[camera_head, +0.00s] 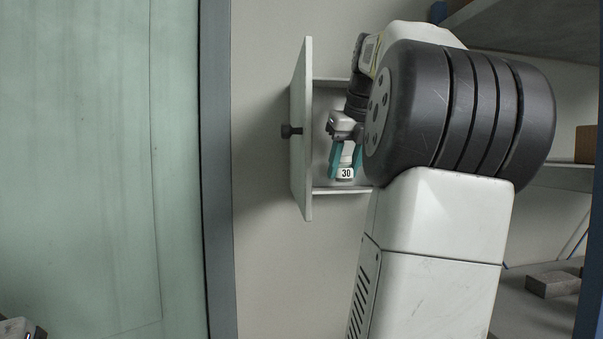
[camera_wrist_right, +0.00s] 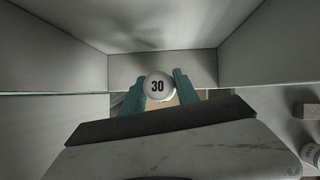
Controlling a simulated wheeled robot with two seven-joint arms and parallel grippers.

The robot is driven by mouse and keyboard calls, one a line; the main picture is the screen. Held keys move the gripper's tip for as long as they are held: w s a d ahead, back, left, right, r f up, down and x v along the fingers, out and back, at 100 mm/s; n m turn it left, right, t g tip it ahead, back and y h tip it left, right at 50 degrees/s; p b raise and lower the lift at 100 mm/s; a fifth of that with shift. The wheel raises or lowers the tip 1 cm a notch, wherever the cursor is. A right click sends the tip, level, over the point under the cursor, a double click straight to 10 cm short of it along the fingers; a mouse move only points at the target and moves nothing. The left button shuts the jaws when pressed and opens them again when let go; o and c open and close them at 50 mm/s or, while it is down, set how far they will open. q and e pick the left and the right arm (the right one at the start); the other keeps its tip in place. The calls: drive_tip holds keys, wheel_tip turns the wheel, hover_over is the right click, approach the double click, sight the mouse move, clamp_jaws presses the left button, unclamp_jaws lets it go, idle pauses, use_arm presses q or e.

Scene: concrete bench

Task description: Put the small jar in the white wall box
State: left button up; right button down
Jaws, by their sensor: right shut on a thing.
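The white wall box (camera_head: 322,190) is on the wall in the head view, its door (camera_head: 302,130) with a dark knob standing open at the left. My right gripper (camera_head: 346,164) is at the box opening, its teal fingers shut on the small jar (camera_head: 345,173). The jar has a white top marked 30. In the right wrist view the jar (camera_wrist_right: 158,86) sits between the fingers of the right gripper (camera_wrist_right: 160,92), with pale box walls (camera_wrist_right: 165,62) behind. I cannot tell whether the jar touches the box floor. Only a small piece of my left arm shows at the lower left corner.
At the right of the head view is a grey shelf unit with a grey block (camera_head: 553,284) and a brown block (camera_head: 586,144). A greenish glass panel (camera_head: 90,150) fills the left. My right arm hides the right part of the box.

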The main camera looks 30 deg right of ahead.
sight(337, 188)
drive_tip(key=w, duration=0.3)
drive_tip(key=shift+w+d+f, duration=0.1)
drive_tip(key=shift+w+d, duration=0.15)
drive_tip(key=shift+w, duration=0.05)
drive_tip(key=shift+s+f, duration=0.2)
drive_tip(key=shift+f, duration=0.5)
drive_tip(key=c, duration=0.9)
unclamp_jaws()
drive_tip(key=shift+f, duration=0.1)
drive_tip(key=shift+s+r, duration=0.1)
drive_tip(key=shift+r, duration=0.15)
drive_tip(key=s+a, duration=0.1)
drive_tip(key=s, duration=1.1)
drive_tip(key=shift+s+a+r, duration=0.2)
drive_tip(key=shift+a+r, duration=0.15)
drive_tip(key=shift+r, duration=0.05)
